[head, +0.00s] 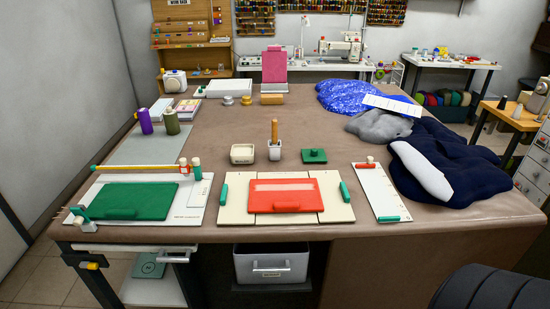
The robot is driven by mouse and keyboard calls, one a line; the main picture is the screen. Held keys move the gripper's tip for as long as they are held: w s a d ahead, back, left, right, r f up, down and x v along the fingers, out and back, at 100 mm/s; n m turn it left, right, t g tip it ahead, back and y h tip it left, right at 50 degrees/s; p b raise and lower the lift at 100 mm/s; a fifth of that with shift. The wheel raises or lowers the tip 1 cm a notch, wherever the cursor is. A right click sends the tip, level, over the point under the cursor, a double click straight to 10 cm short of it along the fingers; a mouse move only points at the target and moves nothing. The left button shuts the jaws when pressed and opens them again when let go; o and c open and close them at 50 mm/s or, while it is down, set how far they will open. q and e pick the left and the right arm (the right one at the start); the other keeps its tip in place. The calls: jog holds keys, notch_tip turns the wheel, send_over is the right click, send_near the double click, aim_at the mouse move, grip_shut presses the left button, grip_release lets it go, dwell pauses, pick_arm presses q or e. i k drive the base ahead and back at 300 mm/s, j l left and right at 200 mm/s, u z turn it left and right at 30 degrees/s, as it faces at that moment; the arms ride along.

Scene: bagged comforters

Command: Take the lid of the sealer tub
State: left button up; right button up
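A small open cream tub (242,153), which looks like the sealer tub, stands near the middle of the table. A flat green square lid (314,156) with a small knob on top lies on the table to the right, apart from the tub. Between them a small white holder (275,151) carries an upright wooden-handled tool (275,132). Neither of my grippers shows in the head view.
A red panel on a white board (285,196) lies in front, with a green panel (126,200) at left and a white strip board (381,191) at right. Dark blue bagged bedding (450,165) fills the table's right side. The brown tabletop (345,130) behind the lid is clear.

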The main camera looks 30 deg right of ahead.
aim_at(309, 156)
jog(key=z, duration=1.35)
jog(key=j+z, duration=0.1)
jog(key=z, duration=0.25)
jog(key=k+j+z, duration=0.1)
jog(key=z, duration=0.25)
